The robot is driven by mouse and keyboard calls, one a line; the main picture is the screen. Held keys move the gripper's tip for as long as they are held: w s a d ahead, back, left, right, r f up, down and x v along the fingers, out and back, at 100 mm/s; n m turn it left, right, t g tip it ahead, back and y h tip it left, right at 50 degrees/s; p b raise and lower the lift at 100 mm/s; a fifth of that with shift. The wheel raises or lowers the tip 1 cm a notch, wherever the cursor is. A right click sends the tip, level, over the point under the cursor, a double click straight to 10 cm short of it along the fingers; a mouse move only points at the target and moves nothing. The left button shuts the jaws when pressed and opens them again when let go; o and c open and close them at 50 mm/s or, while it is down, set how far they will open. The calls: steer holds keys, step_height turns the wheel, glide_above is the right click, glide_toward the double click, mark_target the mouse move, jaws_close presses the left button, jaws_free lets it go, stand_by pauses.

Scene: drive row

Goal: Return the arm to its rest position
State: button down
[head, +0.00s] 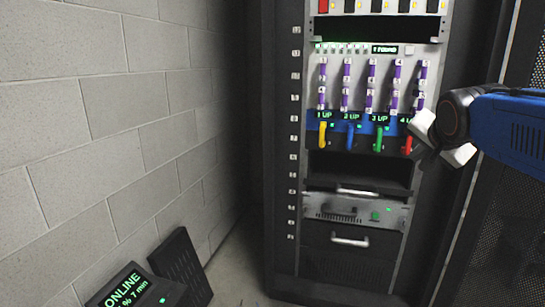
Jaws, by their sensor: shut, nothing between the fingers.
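My blue arm reaches in from the right edge in the head view, with a black joint ringed in orange. My gripper (430,146), with white and dark parts, is at its end in front of the rack's right side. It is shut and holds nothing. It is close to the red handle (408,144) in the picture; I cannot tell how far apart they are in depth. The fingertips are partly hidden by the white parts.
The dark rack (284,180) holds a row of yellow (322,134), blue (350,135), green (379,139) and red handles under purple cables. Below are an open bay (358,170) and drawers. A block wall (110,110) is left; an ONLINE display box (135,290) stands low left.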

steer(key=s+a+f+n+g+y, duration=0.1)
steer(key=s+a+f+n+g, duration=0.1)
steer(key=s+f, duration=0.6)
steer(key=s+a+f+n+g+y, duration=0.1)
steer(key=s+a+f+n+g, duration=0.1)
steer(key=s+f+n, duration=0.3)
steer(key=s+a+f+n+g, duration=0.2)
steer(key=s+a+f+n, duration=0.1)
steer(key=s+f, duration=0.9)
steer(key=shift+a+f+n+y, duration=0.25)
steer(key=shift+a+n+y, duration=0.05)
steer(key=shift+n+y, duration=0.1)
stand_by(1.8)
